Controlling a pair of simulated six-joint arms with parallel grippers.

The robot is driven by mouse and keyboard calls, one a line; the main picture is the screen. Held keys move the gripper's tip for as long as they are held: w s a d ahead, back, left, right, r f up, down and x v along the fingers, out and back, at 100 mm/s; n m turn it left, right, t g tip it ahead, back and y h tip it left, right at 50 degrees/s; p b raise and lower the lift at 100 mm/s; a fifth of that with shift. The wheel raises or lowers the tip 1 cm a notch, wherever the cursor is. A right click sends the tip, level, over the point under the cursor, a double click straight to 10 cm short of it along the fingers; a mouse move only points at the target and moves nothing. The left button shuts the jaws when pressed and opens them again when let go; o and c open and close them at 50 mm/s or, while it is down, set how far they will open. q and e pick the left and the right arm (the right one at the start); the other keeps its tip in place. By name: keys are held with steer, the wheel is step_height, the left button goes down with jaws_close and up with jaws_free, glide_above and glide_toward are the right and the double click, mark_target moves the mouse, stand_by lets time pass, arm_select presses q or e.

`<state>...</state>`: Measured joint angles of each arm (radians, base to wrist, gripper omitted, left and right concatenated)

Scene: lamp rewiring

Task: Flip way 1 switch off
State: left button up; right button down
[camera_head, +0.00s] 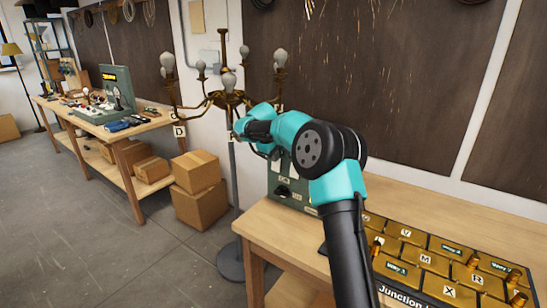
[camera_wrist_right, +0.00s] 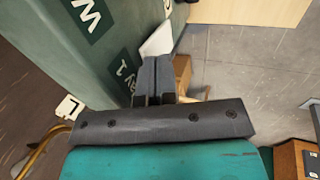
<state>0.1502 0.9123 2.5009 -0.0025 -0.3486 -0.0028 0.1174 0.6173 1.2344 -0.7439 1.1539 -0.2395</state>
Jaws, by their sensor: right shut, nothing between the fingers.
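The green switch box (camera_head: 287,188) stands at the back left of the near bench, partly hidden behind my right arm. In the right wrist view the green box (camera_wrist_right: 75,30) fills the upper left, with a dark label reading "way 1" (camera_wrist_right: 122,75). A pale, flat piece (camera_wrist_right: 158,40) sticks out from the box beside that label; I cannot tell whether it is the switch lever or its position. My right gripper (camera_wrist_right: 153,62) is shut and empty, its tips close to the pale piece; contact is unclear. My left gripper is not in view.
The junction tray (camera_head: 430,290) with brass lettered blocks lies on the near bench (camera_head: 262,226). Cardboard boxes (camera_head: 198,190) stand on the floor. A second bench (camera_head: 125,132) is at left.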

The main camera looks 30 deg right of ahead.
steer(key=shift+a, duration=0.15)
steer(key=a+v, duration=0.1)
steer(key=v, duration=1)
steer(key=shift+s+a, duration=0.2)
steer(key=shift+s, duration=0.1)
steer(key=shift+r, duration=0.1)
